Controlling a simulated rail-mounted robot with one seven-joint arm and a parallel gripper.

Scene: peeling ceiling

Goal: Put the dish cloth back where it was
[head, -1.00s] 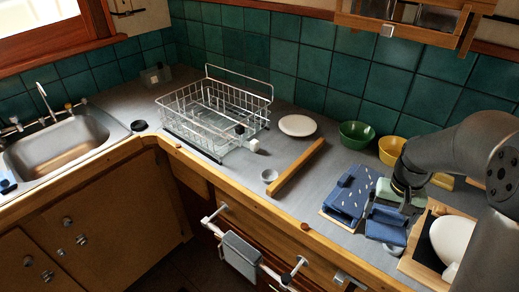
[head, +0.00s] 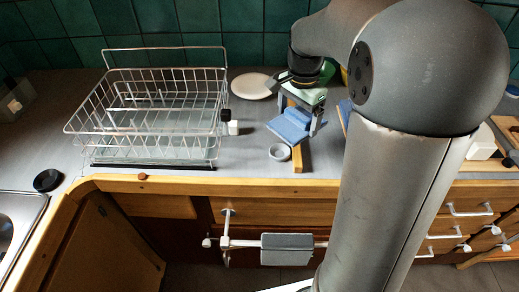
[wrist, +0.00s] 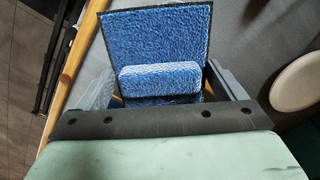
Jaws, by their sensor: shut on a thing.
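The blue dish cloth (head: 288,127) hangs in my gripper (head: 300,116) above the grey counter, near a wooden strip and a small cup. In the wrist view the blue cloth (wrist: 150,35) shows as a flat textured sheet with a dark edge, with a folded part between the two fingers of my gripper (wrist: 165,88). The fingers are shut on that fold. A grey cloth (head: 287,248) hangs on a white rail (head: 250,243) at the cabinet front, below the counter edge.
A white wire dish rack (head: 150,115) stands left of my gripper. A white plate (head: 250,86) lies behind it. A small grey cup (head: 279,152) and a wooden strip (head: 297,162) are near the counter edge. My arm hides much of the right counter.

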